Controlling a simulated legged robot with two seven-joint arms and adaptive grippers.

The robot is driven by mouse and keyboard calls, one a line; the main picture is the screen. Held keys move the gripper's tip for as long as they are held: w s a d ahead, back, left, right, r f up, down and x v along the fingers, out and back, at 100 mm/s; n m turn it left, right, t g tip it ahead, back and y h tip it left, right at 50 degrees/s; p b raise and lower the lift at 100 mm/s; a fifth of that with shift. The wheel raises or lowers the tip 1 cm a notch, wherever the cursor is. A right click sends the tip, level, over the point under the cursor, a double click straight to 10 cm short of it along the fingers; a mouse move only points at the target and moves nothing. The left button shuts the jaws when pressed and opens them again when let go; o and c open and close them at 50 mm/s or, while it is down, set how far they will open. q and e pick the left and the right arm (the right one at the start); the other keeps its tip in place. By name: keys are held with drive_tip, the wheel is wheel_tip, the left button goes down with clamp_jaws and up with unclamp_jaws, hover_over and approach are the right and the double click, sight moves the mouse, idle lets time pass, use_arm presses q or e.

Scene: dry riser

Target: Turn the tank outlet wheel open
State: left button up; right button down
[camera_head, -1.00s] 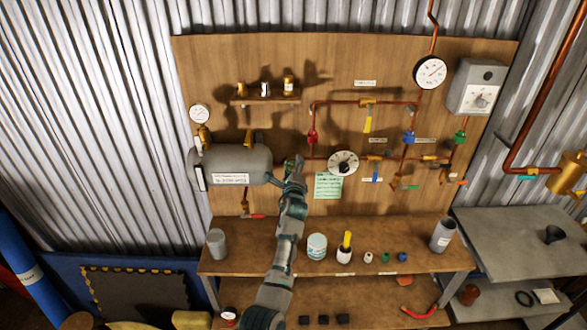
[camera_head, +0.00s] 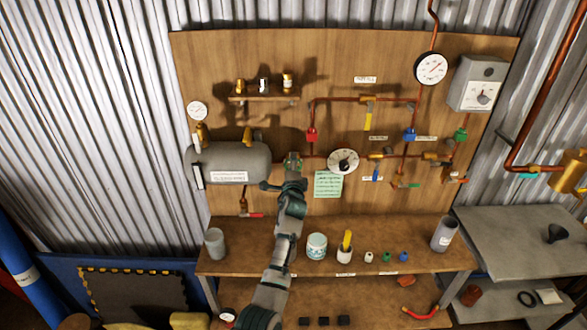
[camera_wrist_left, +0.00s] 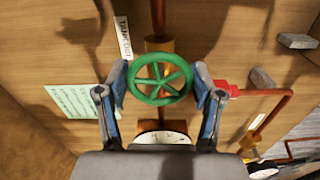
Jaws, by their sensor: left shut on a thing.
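The green tank outlet wheel (camera_wrist_left: 160,84) is a spoked handwheel on a brass valve body in a copper pipe, in the middle of the left wrist view. My left gripper (camera_wrist_left: 160,70) has one finger on each side of its rim and is shut on it. In the head view my left gripper (camera_head: 292,166) is at the board just right of the grey tank (camera_head: 238,160) and largely hides the wheel. A label (camera_wrist_left: 123,38), partly readable as tank outlet, is beside the wheel. My right gripper is not in view.
A round white dial (camera_head: 343,162) is close on the right of the wheel, with a green note (camera_head: 328,185) below. A red fitting (camera_wrist_left: 225,88) is near one finger. The workbench (camera_head: 225,262) below holds a tin (camera_head: 316,246) and several small pots.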

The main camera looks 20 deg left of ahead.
use_arm(q)
drive_tip(key=shift+f+n, duration=0.35)
drive_tip(key=shift+n, duration=0.25)
drive_tip(key=o, duration=1.1)
drive_tip(key=shift+r, duration=0.1)
drive_tip(key=v, duration=1.2)
